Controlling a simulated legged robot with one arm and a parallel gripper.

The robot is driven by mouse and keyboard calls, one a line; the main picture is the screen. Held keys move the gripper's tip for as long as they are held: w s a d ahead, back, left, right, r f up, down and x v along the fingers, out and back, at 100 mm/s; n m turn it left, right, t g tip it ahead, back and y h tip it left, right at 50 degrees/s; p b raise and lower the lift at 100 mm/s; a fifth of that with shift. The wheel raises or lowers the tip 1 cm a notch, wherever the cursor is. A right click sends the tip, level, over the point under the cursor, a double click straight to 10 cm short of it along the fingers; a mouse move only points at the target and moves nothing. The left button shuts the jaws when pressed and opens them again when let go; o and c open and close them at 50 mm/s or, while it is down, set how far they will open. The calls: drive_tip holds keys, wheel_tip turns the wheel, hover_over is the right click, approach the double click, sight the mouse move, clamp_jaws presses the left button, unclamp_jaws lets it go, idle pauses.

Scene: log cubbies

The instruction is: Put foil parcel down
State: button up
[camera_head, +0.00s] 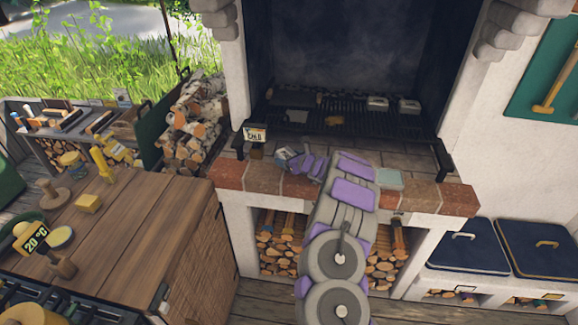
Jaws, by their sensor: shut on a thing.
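My purple and grey gripper (299,162) is over the brick ledge in front of the grill, at the left of my arm. It is shut on a small greyish thing, which looks like the foil parcel (283,154); the fingers hide part of it. I cannot tell whether the parcel touches the ledge. Two more silvery parcels (378,103) (410,106) sit on the right of the black grill grate (350,122).
A small sign (255,134) stands on the ledge's left, and a pale green square (389,179) lies right of my arm. A flat grey piece (297,116) and an orange-brown piece (334,121) lie on the grate. Stacked logs (195,115) stand left; a wooden counter (140,215) is nearer.

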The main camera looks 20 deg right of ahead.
drive_tip(key=f, duration=0.3)
drive_tip(key=shift+s+d+f, duration=0.1)
drive_tip(key=shift+d+f, duration=0.2)
drive_tip(key=shift+d, duration=0.05)
drive_tip(key=shift+a+r, duration=0.15)
drive_tip(key=shift+a, duration=0.15)
drive_tip(key=shift+a+b, duration=0.1)
drive_tip(key=shift+b, duration=0.2)
drive_tip(key=o, duration=0.9)
drive_tip(key=shift+d, duration=0.25)
